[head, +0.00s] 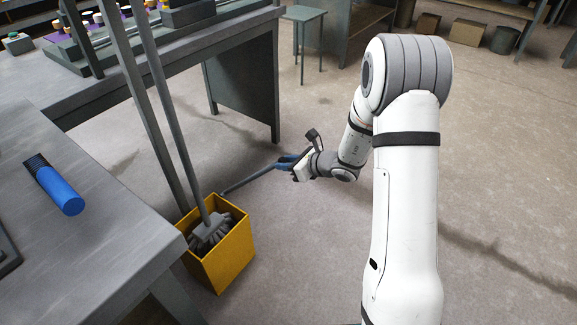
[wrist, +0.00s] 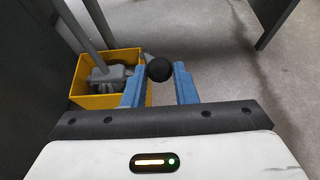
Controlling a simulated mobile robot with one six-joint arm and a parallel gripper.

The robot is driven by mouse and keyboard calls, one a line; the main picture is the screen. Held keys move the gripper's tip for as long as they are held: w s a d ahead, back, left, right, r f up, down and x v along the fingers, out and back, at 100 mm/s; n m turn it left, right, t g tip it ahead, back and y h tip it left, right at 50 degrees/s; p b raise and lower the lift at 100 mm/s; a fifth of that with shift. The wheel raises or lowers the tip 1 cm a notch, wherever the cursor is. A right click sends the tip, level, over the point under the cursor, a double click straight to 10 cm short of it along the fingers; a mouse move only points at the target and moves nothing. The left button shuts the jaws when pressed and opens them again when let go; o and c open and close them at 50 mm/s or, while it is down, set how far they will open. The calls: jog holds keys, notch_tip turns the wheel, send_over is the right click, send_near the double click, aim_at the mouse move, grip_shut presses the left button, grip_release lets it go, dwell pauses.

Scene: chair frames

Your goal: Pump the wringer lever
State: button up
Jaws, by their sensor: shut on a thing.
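A yellow mop bucket (head: 226,262) stands on the floor at lower left in the head view, and it also shows in the wrist view (wrist: 98,102). A grey wringer lever (head: 248,180) slants up from its rim to the right. The lever ends in a black ball knob (wrist: 159,69), which sits at the blue fingertips in the wrist view. My gripper (head: 285,162) is shut on the lever at this knob end, right of the bucket. The fingers hide part of the lever in the wrist view.
A mop (head: 210,228) stands in the bucket, its handle rising past the table edge. A grey table (head: 95,225) with a blue cylinder (head: 60,190) is at left. A workbench leg (head: 262,95) stands behind. The floor right of the bucket is clear.

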jog(key=w+a+r+p, duration=0.3)
jog(key=w+a+r, duration=0.3)
jog(key=a+r, duration=0.1)
jog(key=shift+w+a+p, duration=0.3)
jog(key=shift+a+p, duration=0.1)
jog(key=shift+a, duration=0.05)
jog(key=s+d+f+b, duration=0.7)
jog(key=d+f+b, duration=0.1)
jog(key=d, duration=0.1)
jog(key=shift+f+b, duration=0.15)
jog(key=shift+b, duration=0.15)
dwell(0.5)
